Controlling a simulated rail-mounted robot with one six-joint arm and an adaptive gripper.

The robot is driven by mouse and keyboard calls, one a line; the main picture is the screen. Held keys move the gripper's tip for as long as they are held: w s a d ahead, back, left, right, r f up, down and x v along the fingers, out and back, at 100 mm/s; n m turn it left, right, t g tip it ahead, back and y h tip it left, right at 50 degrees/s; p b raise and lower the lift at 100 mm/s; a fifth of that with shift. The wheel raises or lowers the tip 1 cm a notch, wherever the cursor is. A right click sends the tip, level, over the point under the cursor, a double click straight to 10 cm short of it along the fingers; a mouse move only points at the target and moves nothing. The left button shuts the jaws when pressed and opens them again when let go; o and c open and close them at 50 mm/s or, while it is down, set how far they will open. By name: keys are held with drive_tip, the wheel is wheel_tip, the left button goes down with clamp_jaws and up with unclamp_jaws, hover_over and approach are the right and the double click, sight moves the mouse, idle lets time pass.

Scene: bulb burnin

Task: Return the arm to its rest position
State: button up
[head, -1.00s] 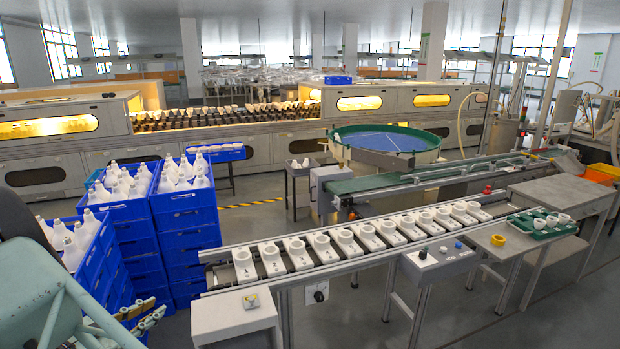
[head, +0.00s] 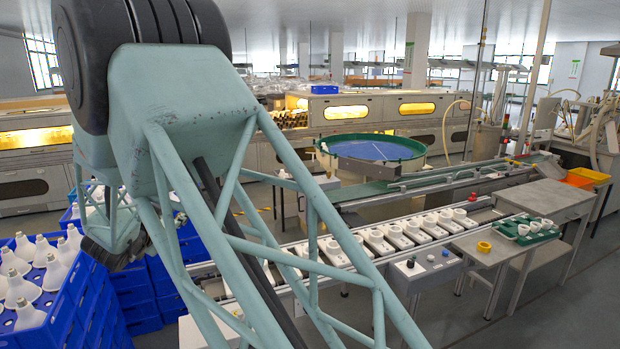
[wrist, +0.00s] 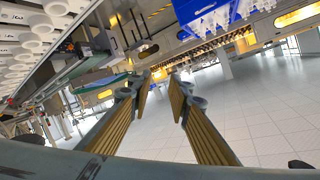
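My arm's pale green lattice link (head: 225,190) and dark joint rise across the left and middle of the head view. My gripper (wrist: 162,88) shows in the wrist view with its two ribbed, brass-coloured fingers apart and nothing between them. It hangs in free air with tiled floor beyond it. In the head view the fingers cannot be made out; a dark wrist part of mine shows at the left, behind the link.
Blue crates of white bulbs (head: 35,325) stand close at lower left, partly behind my arm. A conveyor with white numbered holders (head: 405,233) runs behind the link. A control box (head: 428,268), a yellow ring (head: 484,247) and a green tray (head: 515,232) are right. Floor at lower right is clear.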

drive_tip(key=w+d+r+n+y+p, duration=0.1)
drive_tip(key=w+d+r+n, duration=0.15)
drive_tip(key=d+r, duration=0.75)
drive_tip(key=w+d+r+n+y, duration=0.15)
drive_tip(key=w+d+r, duration=0.25)
drive_tip(key=d+r, duration=0.6)
drive_tip(key=s+d+r+n+g, duration=0.1)
drive_tip(key=s+d+r, duration=0.3)
drive_tip(key=d+r, duration=0.3)
drive_tip(key=s+d+r+n, duration=0.1)
drive_tip(key=s+d+r, duration=0.25)
drive_tip(key=d, duration=0.65)
drive_tip(key=s+d+f+g+h+b, duration=0.1)
drive_tip(key=s+d+f+g, duration=0.2)
drive_tip(key=s, duration=1.6)
drive_tip(key=s+d+f+g+h+b, duration=0.1)
drive_tip(key=s+d+f+g, duration=0.2)
drive_tip(key=s+d+f, duration=0.9)
drive_tip(key=s+d+f+g+h+b, duration=0.1)
drive_tip(key=s+d+f+g, duration=0.2)
drive_tip(key=s, duration=2.5)
drive_tip(key=d+f, duration=0.4)
drive_tip(key=d, duration=0.3)
drive_tip(key=shift+f+m+g+b, duration=0.2)
drive_tip(key=shift+m+g+b, duration=0.1)
drive_tip(key=shift+g+b, duration=0.1)
drive_tip(key=shift+a, duration=0.15)
